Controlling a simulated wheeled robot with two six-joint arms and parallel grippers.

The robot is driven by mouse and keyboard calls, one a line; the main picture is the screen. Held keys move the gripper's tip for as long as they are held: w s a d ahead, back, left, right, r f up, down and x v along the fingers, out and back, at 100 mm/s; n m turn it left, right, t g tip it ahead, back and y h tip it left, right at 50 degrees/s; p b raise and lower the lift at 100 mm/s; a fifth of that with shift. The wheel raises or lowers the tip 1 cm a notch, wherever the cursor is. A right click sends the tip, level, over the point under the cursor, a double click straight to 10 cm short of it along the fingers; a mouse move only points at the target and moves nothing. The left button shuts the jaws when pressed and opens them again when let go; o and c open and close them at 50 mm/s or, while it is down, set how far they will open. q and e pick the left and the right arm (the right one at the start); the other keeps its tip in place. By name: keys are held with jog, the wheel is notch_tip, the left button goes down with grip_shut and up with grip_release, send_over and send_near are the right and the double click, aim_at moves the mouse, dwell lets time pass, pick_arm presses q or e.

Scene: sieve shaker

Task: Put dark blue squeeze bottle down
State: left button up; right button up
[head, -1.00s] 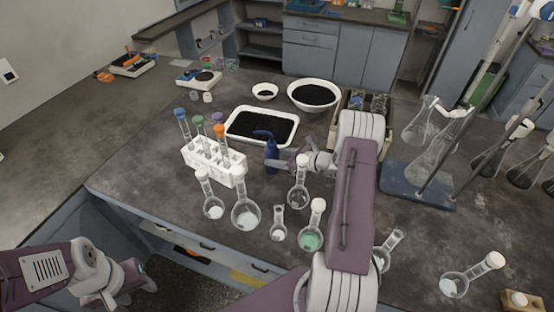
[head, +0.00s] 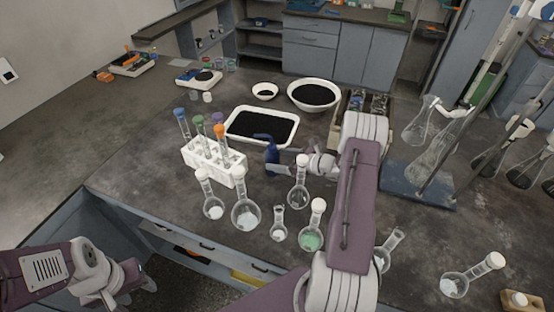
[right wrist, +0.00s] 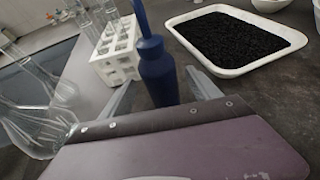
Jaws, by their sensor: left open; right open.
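The dark blue squeeze bottle (head: 271,156) stands upright on the bench, between the white test tube rack and the tray of black granules. It also shows in the right wrist view (right wrist: 157,70), between the two fingers. My right gripper (head: 276,166) is open around the bottle, with a finger on either side; in the right wrist view (right wrist: 160,88) gaps show beside the bottle. The bottle's base is partly hidden by the gripper's body there. My left gripper (head: 140,276) is at the lower left, open and empty, off the bench's front edge.
The white rack (head: 215,160) with coloured-cap tubes stands left of the bottle. The tray of black granules (head: 232,131) is just behind it. Several glass flasks (head: 245,213) stand in front. A wooden crate (head: 388,133) and a blue stand base (head: 405,190) are to the right.

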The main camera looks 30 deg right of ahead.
jog(key=v, duration=1.1)
jog(key=shift+w, duration=0.1)
